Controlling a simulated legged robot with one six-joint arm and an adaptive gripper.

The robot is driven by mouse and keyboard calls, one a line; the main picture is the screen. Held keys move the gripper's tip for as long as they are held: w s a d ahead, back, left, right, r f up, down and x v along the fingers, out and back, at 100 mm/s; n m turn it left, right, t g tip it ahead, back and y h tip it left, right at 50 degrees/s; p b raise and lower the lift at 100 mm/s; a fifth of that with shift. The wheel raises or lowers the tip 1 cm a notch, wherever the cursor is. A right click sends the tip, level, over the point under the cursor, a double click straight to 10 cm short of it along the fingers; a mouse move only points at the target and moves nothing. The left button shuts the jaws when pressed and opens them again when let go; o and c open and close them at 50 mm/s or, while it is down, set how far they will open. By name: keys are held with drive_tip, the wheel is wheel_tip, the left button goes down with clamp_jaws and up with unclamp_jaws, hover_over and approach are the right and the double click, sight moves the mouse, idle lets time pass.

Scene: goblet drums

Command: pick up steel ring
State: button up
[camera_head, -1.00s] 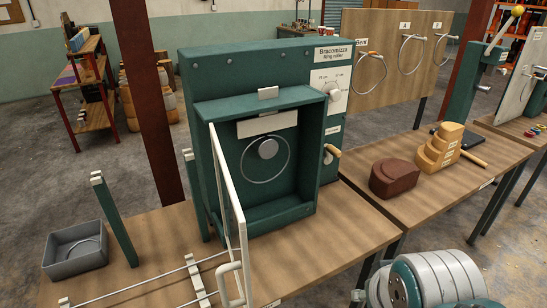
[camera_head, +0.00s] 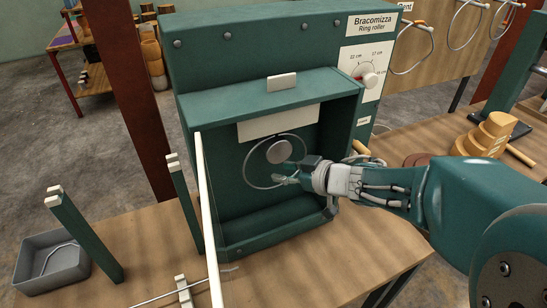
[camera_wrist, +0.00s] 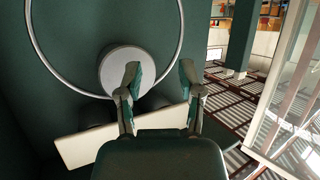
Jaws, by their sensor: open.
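The steel ring (camera_head: 246,165) is a thin grey hoop around the round roller (camera_head: 279,152) inside the open green ring roller box (camera_head: 190,100). It also shows large in the wrist view (camera_wrist: 36,48), around the pale roller disc (camera_wrist: 122,68). My gripper (camera_head: 287,173) reaches into the box from the right, at the ring's lower right part. In the wrist view its two fingers (camera_wrist: 160,76) are apart, with nothing visibly clamped. The ring's lower right arc runs towards the finger gap; I cannot tell whether it lies between the fingers.
The box's open door (camera_head: 207,220) stands at its left. A dial panel (camera_head: 368,65) is at the right. A grey bin (camera_head: 50,262) holding another ring sits at the far left by green posts (camera_head: 85,235). More rings hang on a board (camera_head: 440,50).

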sight(245, 178)
drive_tip(key=shift+n+g+y, duration=0.3)
drive_tip(key=shift+g+y, duration=0.1)
drive_tip(key=shift+g, duration=0.1)
drive_tip(key=a+f, duration=0.1)
drive_tip(key=a, duration=0.1)
drive_tip(key=w+a+f, duration=0.1)
drive_tip(key=a, duration=0.1)
drive_tip(key=a+f, duration=0.1)
drive_tip(key=a, duration=0.1)
drive_tip(key=shift+w+a+f, duration=0.2)
drive_tip(key=shift+w+a, duration=0.2)
drive_tip(key=x, duration=0.3)
drive_tip(key=shift+w, duration=0.2)
drive_tip(key=shift+a, duration=0.15)
clamp_jaws()
drive_tip(key=shift+a, duration=0.35)
